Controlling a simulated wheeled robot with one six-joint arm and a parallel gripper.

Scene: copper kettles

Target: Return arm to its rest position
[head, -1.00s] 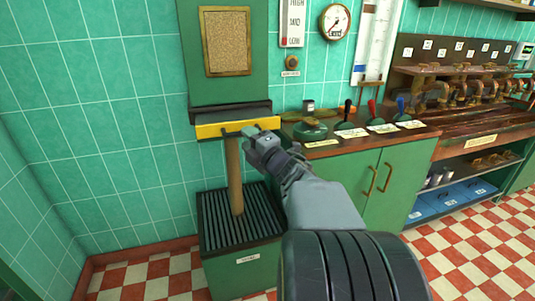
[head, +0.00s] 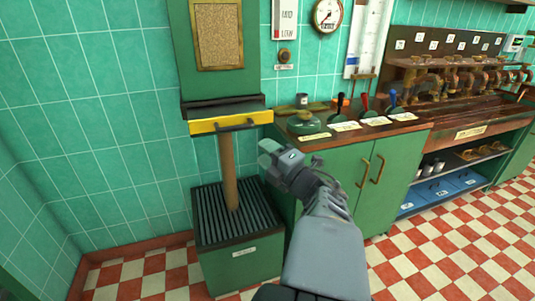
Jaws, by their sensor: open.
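My gripper (head: 268,156) is in the middle of the head view, at the end of my grey arm. It is empty and apart from the yellow drawer front (head: 231,122) with its dark handle, which is up and to the left of it. The gripper appears in front of the left edge of the green cabinet (head: 340,185). A brown stream or post (head: 228,165) stands between the yellow front and the slatted green bin (head: 238,252) below it. My forearm hides part of the cabinet and floor.
The counter (head: 385,130) to the right holds a round green lidded item (head: 307,122) and black, red and blue levers with labels. A copper machine (head: 450,85) and shelves with blue trays (head: 440,192) stand farther right. Checkered floor (head: 450,245) is clear at lower right.

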